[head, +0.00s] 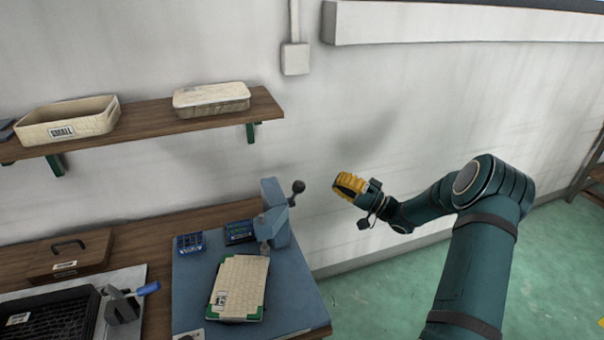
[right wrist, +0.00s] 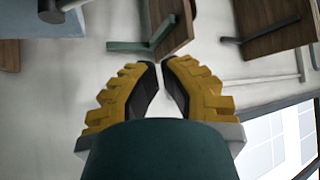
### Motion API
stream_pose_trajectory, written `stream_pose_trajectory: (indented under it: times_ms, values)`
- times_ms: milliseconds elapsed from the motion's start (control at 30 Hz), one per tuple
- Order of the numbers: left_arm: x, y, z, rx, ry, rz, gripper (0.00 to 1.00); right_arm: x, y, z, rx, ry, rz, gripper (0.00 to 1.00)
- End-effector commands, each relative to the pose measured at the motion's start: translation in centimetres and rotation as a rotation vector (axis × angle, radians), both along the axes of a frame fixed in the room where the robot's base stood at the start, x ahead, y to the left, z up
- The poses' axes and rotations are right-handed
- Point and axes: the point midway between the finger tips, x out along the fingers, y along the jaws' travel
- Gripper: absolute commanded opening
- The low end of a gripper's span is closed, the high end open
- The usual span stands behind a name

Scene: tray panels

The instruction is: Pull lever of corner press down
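The corner press (head: 275,222) is a blue-grey upright device at the back right of the blue work mat (head: 195,285). Its lever ends in a dark ball knob (head: 298,187) and sticks out to the upper right. A beige tray panel (head: 243,280) with green corners lies in front of the press. My right gripper (head: 349,185) is in the air to the right of the knob, apart from it. In the right wrist view its yellow fingertips (right wrist: 161,63) nearly meet, with nothing between them. My left gripper is not in view.
A wall shelf (head: 150,134) above the bench bears an open SMALL bin (head: 68,121) and a lidded bin (head: 211,99). Small blue trays (head: 190,243) sit left of the press. A blue-handled clamp (head: 123,305) stands at the lower left. Right of the bench is open floor (head: 380,290).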

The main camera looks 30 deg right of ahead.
Motion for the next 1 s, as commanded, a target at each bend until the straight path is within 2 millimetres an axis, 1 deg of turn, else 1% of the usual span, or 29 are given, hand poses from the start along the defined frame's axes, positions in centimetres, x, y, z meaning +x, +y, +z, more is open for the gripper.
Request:
stream_pose_trajectory:
  times_ms: [233, 367, 467, 867, 900, 1000]
  values:
    - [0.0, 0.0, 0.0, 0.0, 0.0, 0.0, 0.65, 0.1, 0.1, 0.0, 0.0, 0.0, -0.001, 0.0]
    - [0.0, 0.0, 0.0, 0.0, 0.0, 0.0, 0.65, 0.7, 0.5, 0.3, 0.0, -0.001, -0.001, 0.0]
    - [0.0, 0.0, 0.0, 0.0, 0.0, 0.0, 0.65, 1.8, 1.3, 0.7, 0.0, -0.002, 0.0, 0.0]
    - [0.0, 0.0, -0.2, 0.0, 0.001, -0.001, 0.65, 7.9, 5.4, 3.3, 0.0, -0.002, 0.0, 0.0]
    - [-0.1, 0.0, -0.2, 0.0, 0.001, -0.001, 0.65, 7.9, 5.6, 3.2, 0.001, 0.001, -0.002, 0.0]
    - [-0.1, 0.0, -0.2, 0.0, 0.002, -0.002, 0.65, 6.7, 6.5, 2.5, 0.002, 0.004, -0.003, 0.0]
